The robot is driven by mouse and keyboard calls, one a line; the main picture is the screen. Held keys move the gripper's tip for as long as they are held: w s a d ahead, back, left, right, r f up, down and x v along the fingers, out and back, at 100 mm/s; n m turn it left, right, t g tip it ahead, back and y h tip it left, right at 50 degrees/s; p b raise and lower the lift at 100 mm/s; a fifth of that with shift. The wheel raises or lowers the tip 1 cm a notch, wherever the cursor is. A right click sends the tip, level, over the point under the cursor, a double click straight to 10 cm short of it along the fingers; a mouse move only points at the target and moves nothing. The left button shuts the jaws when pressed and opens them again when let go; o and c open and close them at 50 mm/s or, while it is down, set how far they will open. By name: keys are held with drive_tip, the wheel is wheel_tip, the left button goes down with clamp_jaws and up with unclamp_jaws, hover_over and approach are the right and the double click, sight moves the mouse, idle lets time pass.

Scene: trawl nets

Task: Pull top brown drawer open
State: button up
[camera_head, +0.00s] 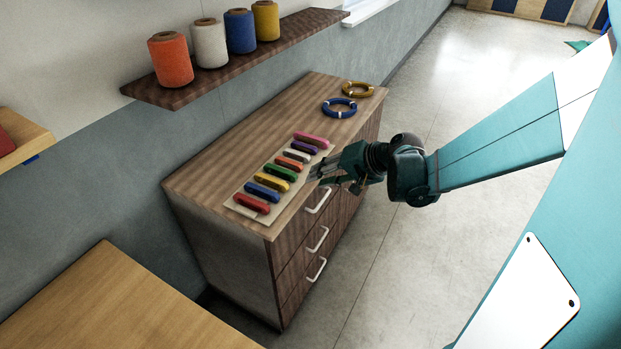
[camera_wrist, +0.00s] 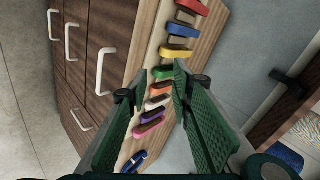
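The brown drawer unit has its top drawer (camera_wrist: 120,35) flush with the front, so it is closed. Its white bar handle (camera_head: 318,201) also shows in the wrist view (camera_wrist: 102,72). My gripper (camera_head: 317,172) is at the front edge of the unit's top, above and apart from that handle. In the wrist view the two green fingers (camera_wrist: 155,82) are spread wide with nothing held. The handle lies left of the fingers there. Two lower drawers with white handles (camera_head: 318,239) (camera_head: 316,269) are also closed.
Several coloured net needles lie on a pale mat (camera_head: 241,209) on the unit's top, close under my gripper. A blue ring (camera_head: 339,113) and a yellow ring (camera_head: 372,91) lie farther back. A shelf (camera_head: 180,97) holds several spools. The floor (camera_head: 420,270) in front is clear.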

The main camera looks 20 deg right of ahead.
drive_tip(key=w+d+f+m+t+y+b, duration=0.1)
drive_tip(key=w+d+f+b, duration=0.15)
drive_tip(key=f, duration=0.35)
drive_tip(key=w+d+f+m+t+y+b, duration=0.1)
drive_tip(key=w+d+f+b, duration=0.15)
drive_tip(key=f, duration=0.25)
drive_tip(key=m+t+y+b, duration=0.1)
drive_tip(key=t+y+b, duration=0.1)
drive_tip(key=b, duration=0.2)
approach(325, 197)
drive_tip(key=shift+w+a+f, duration=0.65)
drive_tip(key=shift+w+a, duration=0.1)
drive_tip(key=shift+w, duration=0.15)
drive_tip(key=shift+w+a, duration=0.1)
drive_tip(key=shift+b+x, duration=0.75)
drive_tip(key=shift+x, duration=3)
drive_tip(key=shift+a, duration=0.1)
clamp_jaws()
